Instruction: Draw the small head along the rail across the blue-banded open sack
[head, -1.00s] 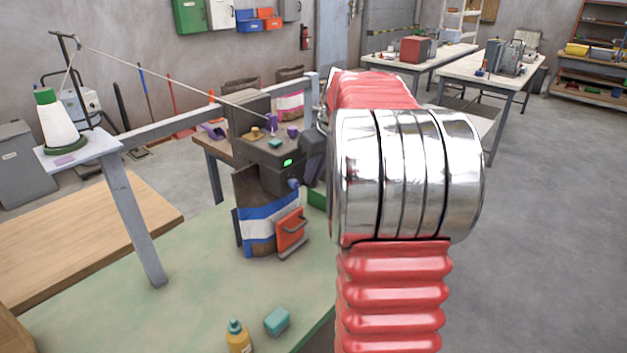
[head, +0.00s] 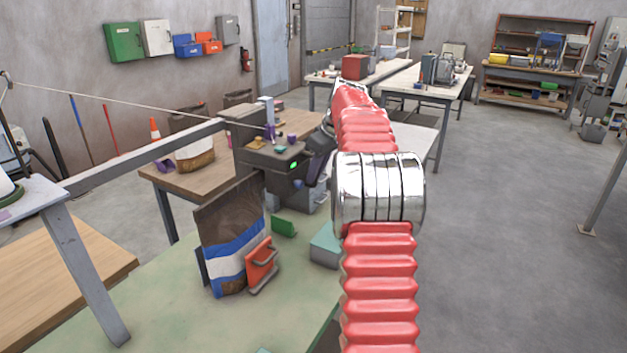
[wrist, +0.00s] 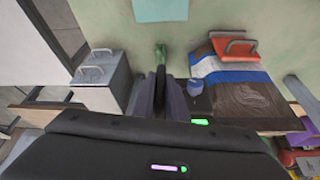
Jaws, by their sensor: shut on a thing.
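The small head (head: 272,158) is a dark grey box with a lit green lamp, at the rail's (head: 145,157) far end. The brown sack (head: 230,208) with blue and white bands stands upright to the left and nearer; its top rises to about the head's lower left edge. Whether they touch is unclear. My gripper (head: 318,150) is at the head's right side, partly hidden by its own wrist. In the wrist view, my jaws (wrist: 160,92) are closed on a dark narrow part, and the sack (wrist: 250,98) lies to their right.
An orange clamp with a handle (head: 261,264) sits against the sack's front. A green block (head: 283,227) and a grey-green box (head: 326,246) stand right of the sack. A thread runs from the left to the head. A wooden table (head: 185,182) stands behind; open floor lies right.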

